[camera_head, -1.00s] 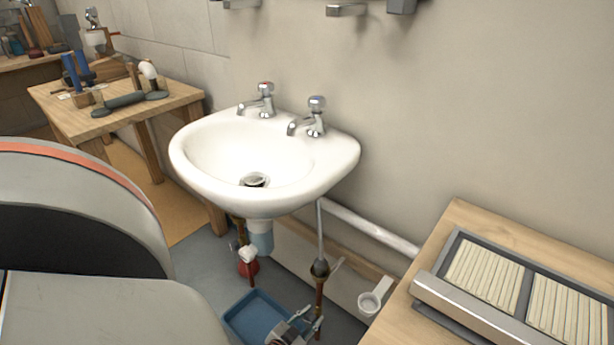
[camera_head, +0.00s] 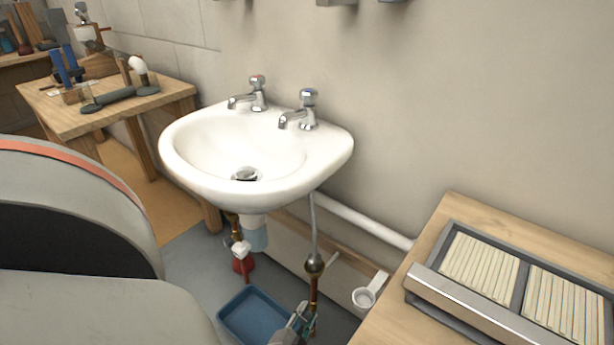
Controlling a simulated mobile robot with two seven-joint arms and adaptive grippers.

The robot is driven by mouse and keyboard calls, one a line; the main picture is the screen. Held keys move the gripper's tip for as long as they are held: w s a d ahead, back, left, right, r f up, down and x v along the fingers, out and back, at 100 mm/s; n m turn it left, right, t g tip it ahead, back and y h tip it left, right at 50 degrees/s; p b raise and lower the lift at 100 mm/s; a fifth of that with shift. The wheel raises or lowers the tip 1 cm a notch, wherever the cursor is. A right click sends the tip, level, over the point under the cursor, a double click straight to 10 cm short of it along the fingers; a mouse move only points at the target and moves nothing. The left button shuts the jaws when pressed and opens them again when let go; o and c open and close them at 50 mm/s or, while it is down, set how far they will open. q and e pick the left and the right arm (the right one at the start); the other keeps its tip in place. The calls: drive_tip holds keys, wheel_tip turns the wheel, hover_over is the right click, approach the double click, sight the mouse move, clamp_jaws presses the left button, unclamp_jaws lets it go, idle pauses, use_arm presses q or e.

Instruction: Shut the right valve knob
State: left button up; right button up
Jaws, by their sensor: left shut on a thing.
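The white basin (camera_head: 330,160) has two chrome taps on its back rim, and pipework hangs below it. My left gripper (camera_head: 305,316) is low in the picture against the lower part of this pipe, below the brass fitting. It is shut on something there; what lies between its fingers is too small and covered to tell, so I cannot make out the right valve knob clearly. My right gripper does not show.
A blue tray (camera_head: 254,316) lies on the floor left of my gripper. A wooden table (camera_head: 440,222) with a slatted grey case (camera_head: 421,275) stands at the right. A white pipe (camera_head: 365,223) runs along the wall. A wooden bench (camera_head: 150,104) stands at the left.

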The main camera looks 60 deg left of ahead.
use_arm(q)
drive_tip(key=shift+s+f, duration=0.1)
drive_tip(key=o, duration=1.1)
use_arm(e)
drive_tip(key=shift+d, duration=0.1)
